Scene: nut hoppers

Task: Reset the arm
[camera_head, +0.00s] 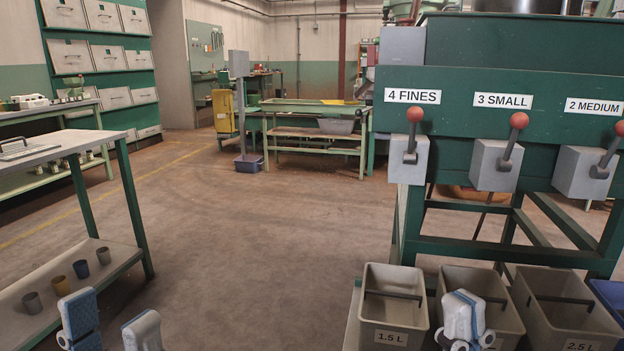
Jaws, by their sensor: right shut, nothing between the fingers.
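My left gripper (111,322) is at the bottom left edge of the head view. Its two blue-and-white fingers stand wide apart with nothing between them, in front of the low shelf of the left table. My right gripper (463,316) is at the bottom right, its fingers together and empty. It appears in front of the middle grey bin (492,287) and hides part of it. I cannot tell how far it is from the bin. Most of both arms is out of view.
A green hopper machine (480,130) with red-knobbed levers (411,135) stands at right. Bins labelled 1.5 L (391,318) and 2.5 L (565,320) sit below it. A work table (60,145) with small cups (81,269) on its shelf is left. The middle floor is clear.

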